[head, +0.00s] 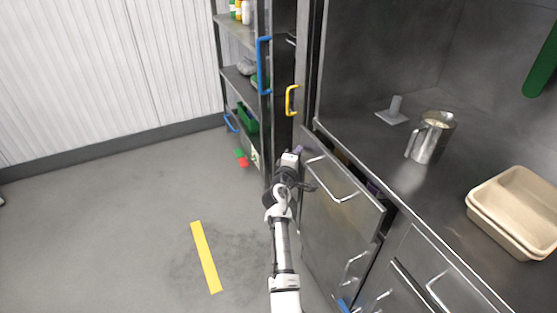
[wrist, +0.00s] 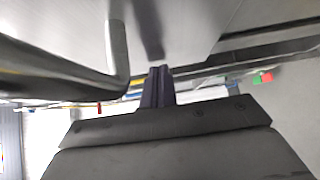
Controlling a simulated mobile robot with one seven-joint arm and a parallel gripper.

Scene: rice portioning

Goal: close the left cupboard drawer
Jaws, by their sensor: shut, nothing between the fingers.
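The left cupboard drawer (head: 335,215) has a grey metal front with a curved bar handle (head: 335,183). In the head view it stands out from under the worktop, with a dark gap behind its top edge. My gripper (head: 298,151) is at the far left end of the drawer front, near its top corner. In the wrist view my gripper (wrist: 158,88) has its dark fingers together with nothing between them. A grey metal panel (wrist: 185,30) with a pale bar fills the top of that view. I cannot tell whether the fingers touch the drawer.
A metal jug (head: 431,138) and beige trays (head: 515,210) stand on the worktop (head: 400,180). More drawers with bar handles sit to the right. An open shelf rack (head: 240,80) stands behind. The floor (head: 110,230) at left is clear, with a yellow strip.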

